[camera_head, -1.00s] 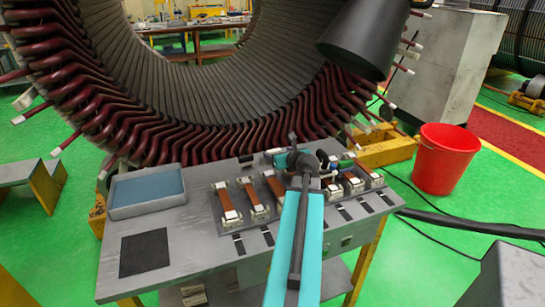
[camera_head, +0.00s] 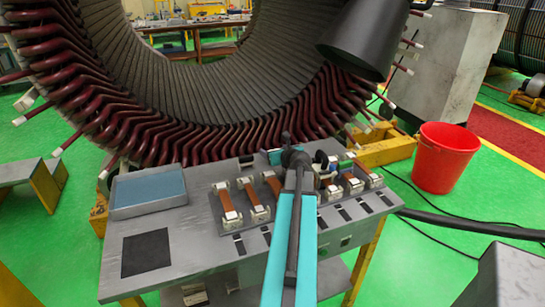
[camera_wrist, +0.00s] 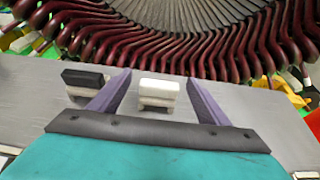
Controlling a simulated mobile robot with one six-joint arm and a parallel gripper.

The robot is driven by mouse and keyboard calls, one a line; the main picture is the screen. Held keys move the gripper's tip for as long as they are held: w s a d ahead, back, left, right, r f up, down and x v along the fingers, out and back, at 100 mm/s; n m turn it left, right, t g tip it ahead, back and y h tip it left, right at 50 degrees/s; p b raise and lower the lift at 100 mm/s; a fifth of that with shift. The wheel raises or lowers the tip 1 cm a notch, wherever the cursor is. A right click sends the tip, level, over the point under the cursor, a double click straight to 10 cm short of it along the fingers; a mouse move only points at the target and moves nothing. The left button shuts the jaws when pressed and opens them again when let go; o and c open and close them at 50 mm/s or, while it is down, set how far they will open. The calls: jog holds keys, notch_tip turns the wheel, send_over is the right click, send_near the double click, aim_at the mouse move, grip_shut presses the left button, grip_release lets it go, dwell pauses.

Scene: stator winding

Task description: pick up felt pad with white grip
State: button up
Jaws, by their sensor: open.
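The felt pad with white grip (camera_wrist: 158,93) stands on the grey table top in the wrist view. Its white block sits on a paler base. My gripper (camera_wrist: 158,79) is open, with one finger to the left of the pad and one to the right. Clear gaps show on both sides, and neither finger appears to touch it. I cannot tell how high the fingers are above the table. In the head view my gripper (camera_head: 296,157) is over the back of the workbench, and my arm hides the pad there.
A similar block with a black grip (camera_wrist: 84,79) stands just left of my left finger. The stator with dark red coils (camera_head: 190,130) rises behind the workbench (camera_head: 190,250). A blue-lined tray (camera_head: 148,190) and copper pieces in holders (camera_head: 228,203) lie on the bench. A red bucket (camera_head: 445,160) stands right.

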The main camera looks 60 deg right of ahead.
dwell(0.3)
jog(key=c, duration=1.2)
jog(key=shift+o, duration=0.2)
jog(key=shift+r, duration=0.1)
notch_tip(320, 180, up, 10)
dwell(0.8)
